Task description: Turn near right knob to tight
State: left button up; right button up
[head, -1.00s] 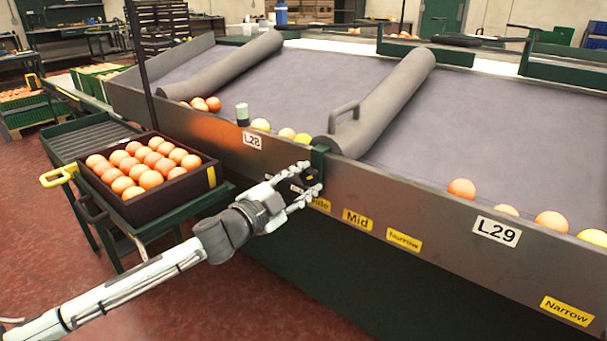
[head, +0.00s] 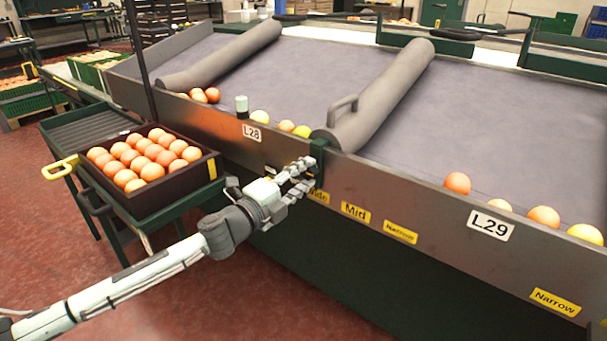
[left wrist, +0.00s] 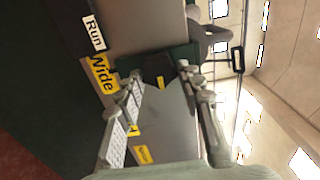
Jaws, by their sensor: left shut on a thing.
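The black knob (left wrist: 158,68) with a yellow mark sits on a dark green bracket (left wrist: 180,57) at the grader's front wall. In the left wrist view it is between the two fingers of my left gripper (left wrist: 162,78). In the head view my left gripper (head: 303,178) is at the wall below the end of the grey roller, shut on the knob, which the fingers mostly hide there. Yellow labels Wide (head: 318,196), Mid (head: 355,212) and Narrow (head: 400,232) run along the wall to the right. My right gripper is not in view.
A dark crate of oranges (head: 202,180) stands on a green stand left of my arm. The grey roller (head: 385,95) with a handle lies across the grader bed. Several fruits rest along the inner wall, near labels L28 (head: 250,132) and L29 (head: 490,225). Red floor is clear in front.

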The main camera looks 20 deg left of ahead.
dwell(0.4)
pick_arm(q)
jog(key=o, duration=1.2)
jog(key=shift+c, duration=0.2)
jog(key=v, duration=1.2)
